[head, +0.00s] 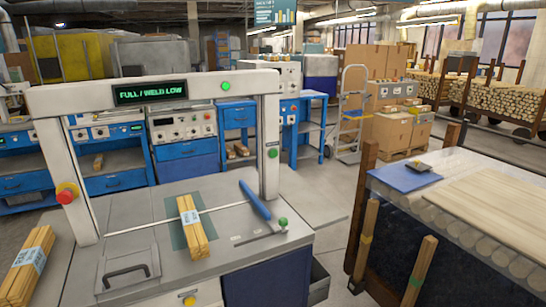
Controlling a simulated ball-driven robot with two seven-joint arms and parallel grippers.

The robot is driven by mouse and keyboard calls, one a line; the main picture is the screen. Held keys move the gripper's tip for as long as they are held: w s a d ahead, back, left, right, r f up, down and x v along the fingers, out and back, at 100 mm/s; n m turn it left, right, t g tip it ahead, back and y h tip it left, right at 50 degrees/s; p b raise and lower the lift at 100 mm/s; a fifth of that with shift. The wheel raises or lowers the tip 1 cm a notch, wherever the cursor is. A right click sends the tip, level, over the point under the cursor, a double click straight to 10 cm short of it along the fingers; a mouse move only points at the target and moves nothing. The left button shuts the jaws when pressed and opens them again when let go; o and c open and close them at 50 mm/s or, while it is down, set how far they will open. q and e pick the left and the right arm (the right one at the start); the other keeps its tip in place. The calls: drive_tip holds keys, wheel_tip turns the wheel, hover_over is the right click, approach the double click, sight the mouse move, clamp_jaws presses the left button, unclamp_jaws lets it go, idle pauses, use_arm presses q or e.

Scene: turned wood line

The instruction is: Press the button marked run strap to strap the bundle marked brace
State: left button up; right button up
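The strapping machine's grey arch (150,95) stands over a grey worktop. Its display (151,92) reads "FULL / WELD LOW". A bundle of wood sticks (193,232) with a pale label lies on a dark green patch under the arch; the label is too small to read. Another labelled bundle (28,262) lies at the left edge, its label also unreadable. A green button (226,86) is on the arch's top beam and another green button (272,153) on its right post. No "run strap" marking is legible. Neither gripper is in view.
A red mushroom button (67,193) juts from the left post. A blue bar (255,200), a green knob (283,222) and a black handle (126,272) are on the worktop. A yellow button (189,300) is on the front. A roller table (490,250) stands right, across open floor.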

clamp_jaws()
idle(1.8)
